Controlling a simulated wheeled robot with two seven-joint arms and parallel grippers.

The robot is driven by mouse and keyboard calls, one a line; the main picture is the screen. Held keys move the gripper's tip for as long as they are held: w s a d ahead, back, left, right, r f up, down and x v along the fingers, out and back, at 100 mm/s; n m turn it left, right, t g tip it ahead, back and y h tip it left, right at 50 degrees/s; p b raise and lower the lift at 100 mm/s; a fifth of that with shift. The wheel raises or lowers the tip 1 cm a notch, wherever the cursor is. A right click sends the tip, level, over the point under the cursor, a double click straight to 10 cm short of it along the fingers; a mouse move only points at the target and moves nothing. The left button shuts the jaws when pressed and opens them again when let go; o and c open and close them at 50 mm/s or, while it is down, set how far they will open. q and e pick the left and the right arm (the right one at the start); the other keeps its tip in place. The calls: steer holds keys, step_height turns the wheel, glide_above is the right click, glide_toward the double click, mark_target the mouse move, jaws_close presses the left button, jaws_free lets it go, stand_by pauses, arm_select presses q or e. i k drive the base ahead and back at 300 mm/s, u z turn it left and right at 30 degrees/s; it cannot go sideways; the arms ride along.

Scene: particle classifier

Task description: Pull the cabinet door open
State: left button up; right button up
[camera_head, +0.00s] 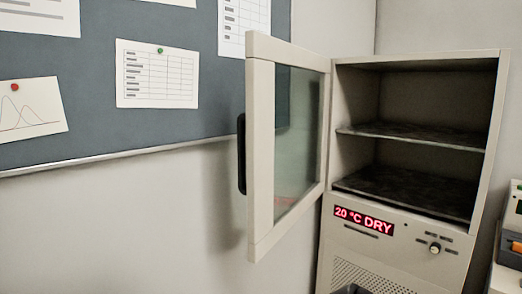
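The cabinet (493,125) is beige, with dark shelves inside that look empty. Its door (259,160) is a beige frame around a glass pane and stands wide open, swung out to the left on its left-side hinge. A black vertical handle (241,154) sits on the door's outer left edge, with nothing touching it. Neither of my grippers shows clearly. A small dark shape at the bottom edge, in front of the cabinet's lower panel, is too cut off to identify.
A red display (364,219) reading "20 °C DRY" and a knob (435,247) are below the opening. A grey pinboard (185,55) with papers hangs on the wall behind the door. Part of another device (512,250) stands at the right edge.

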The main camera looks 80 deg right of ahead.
mark_target(263, 51)
steer(key=z, duration=1.05)
steer(key=i, duration=0.95)
steer(key=z, duration=0.9)
